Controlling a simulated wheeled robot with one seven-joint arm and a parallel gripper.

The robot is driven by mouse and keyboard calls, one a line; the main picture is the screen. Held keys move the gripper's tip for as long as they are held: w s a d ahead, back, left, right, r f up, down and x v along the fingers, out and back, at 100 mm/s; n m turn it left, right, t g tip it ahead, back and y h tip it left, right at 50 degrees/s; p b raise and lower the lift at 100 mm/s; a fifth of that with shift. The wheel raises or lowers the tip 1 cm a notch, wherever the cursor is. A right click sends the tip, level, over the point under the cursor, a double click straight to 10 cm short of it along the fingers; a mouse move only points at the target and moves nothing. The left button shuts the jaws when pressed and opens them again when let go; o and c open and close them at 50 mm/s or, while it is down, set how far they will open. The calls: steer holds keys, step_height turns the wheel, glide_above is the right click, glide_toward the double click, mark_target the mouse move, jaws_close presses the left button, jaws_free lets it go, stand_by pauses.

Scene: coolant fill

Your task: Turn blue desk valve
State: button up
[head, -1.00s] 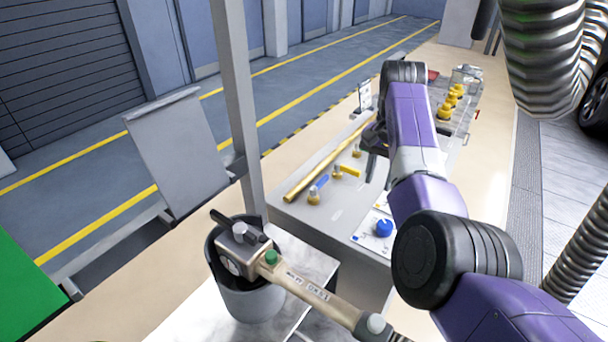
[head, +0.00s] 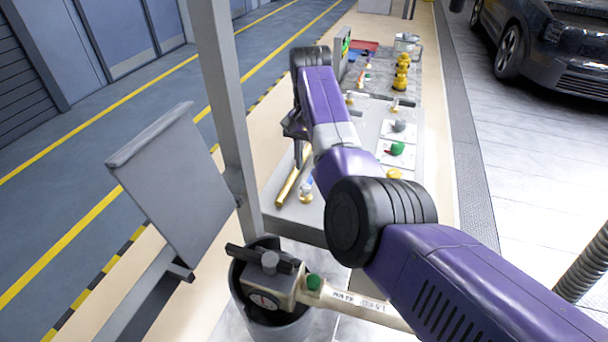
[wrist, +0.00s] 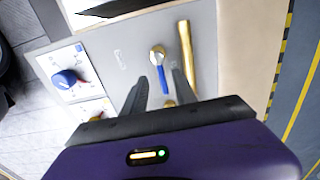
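The blue-handled valve (wrist: 163,72) lies on the grey desk top, with a brass body and its lever pointing towards my gripper in the wrist view. In the head view it shows partly (head: 307,187), beside my arm. My gripper (wrist: 160,76) is open and empty; its two dark fingers appear on either side of the blue lever. I cannot tell how far above it they are. It also shows in the head view (head: 296,124), above the desk's left side. A brass part (wrist: 170,103) shows between the fingers, mostly hidden by my gripper.
A brass pipe (wrist: 186,60) runs close beside the valve. A panel with a blue knob (wrist: 65,78) lies to the left. A grey post (head: 222,100) and a bucket (head: 290,332) with a tool stand nearer.

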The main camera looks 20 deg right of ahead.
mark_target(309, 181)
steer(key=shift+f, duration=2.65)
jaws_close()
